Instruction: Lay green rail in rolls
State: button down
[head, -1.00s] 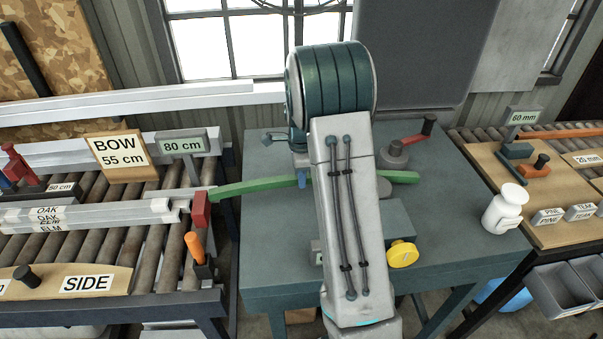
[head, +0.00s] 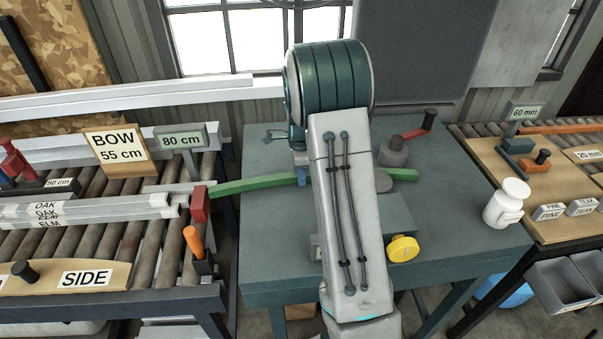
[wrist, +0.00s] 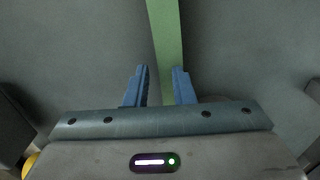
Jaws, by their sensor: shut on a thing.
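The green rail (head: 250,185) is a long, slightly curved bar held across the blue-grey bench (head: 270,270). Its left end is close to a red block at the roller table; its right end shows beyond my arm. My gripper (wrist: 158,85) has blue fingers on both sides of the rail, which also shows in the wrist view (wrist: 168,40). It is shut on the rail. In the head view my arm hides the rail's middle and much of the bench fixture, including any rolls there. A grey post with a red crank (head: 418,134) and a yellow knob (head: 403,249) show beside the arm.
A roller table (head: 150,250) with pale bars, signs and an orange-handled tool (head: 194,244) stands at left. A white bottle (head: 506,204) stands on the bench's right side. A wooden board (head: 580,190) with small blocks lies farther right. The bench's front left is clear.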

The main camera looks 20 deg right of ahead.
jog(key=shift+w+d, duration=0.15)
jog(key=shift+w, duration=0.45)
jog(key=c, duration=1.1)
grip_release()
jog(key=shift+c, duration=0.2)
notch_tip(320, 180, up, 14)
jog(key=shift+b, duration=0.35)
